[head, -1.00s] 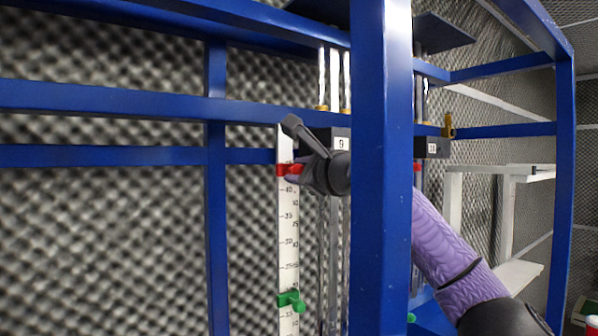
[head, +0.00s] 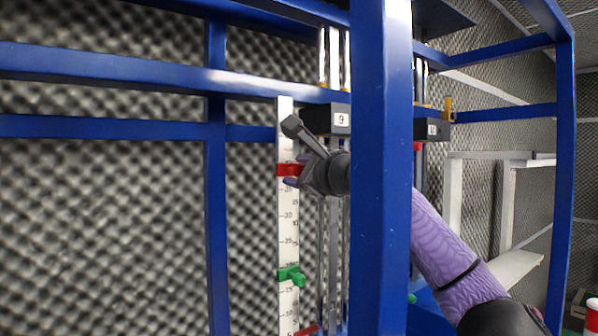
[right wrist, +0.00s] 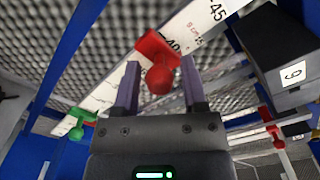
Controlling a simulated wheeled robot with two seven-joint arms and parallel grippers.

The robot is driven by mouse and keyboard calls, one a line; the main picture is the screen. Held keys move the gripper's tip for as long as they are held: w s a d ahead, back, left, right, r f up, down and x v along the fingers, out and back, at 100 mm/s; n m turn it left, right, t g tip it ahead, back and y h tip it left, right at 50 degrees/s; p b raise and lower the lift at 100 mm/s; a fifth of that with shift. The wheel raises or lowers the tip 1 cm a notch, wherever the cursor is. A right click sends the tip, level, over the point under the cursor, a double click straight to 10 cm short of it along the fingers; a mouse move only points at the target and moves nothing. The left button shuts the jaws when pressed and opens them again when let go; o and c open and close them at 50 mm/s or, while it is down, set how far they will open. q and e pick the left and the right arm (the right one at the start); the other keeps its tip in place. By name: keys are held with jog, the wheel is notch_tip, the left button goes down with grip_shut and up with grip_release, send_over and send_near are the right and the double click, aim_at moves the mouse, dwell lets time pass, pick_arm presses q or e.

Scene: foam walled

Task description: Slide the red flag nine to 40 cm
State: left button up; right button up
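The red flag nine (head: 287,170) sits on the upright white scale (head: 287,218), beside the block labelled 9 (head: 340,119). In the right wrist view the flag (right wrist: 150,47) lies right by the 40 mark, which is partly next to its edge. The exact reading is hard to tell. My right gripper (right wrist: 160,84) has its two purple fingers apart, one on each side of the flag's round red knob (right wrist: 160,79), with small gaps showing. In the head view this gripper (head: 297,172) reaches the flag from the right. My left gripper is not in view.
A green flag (head: 291,275) sits lower on the same scale. A blue frame post (head: 381,200) stands in front of my right arm, and blue crossbars run behind. Block 10 (head: 431,130) is to the right. White shelving (head: 480,190) stands further right.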

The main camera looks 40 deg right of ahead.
jog(key=shift+o, duration=0.8)
jog(key=shift+s, duration=0.1)
jog(key=s+a+b, duration=0.1)
jog(key=s+b, duration=0.3)
jog(key=s, duration=0.5)
jog(key=shift+s, duration=0.35)
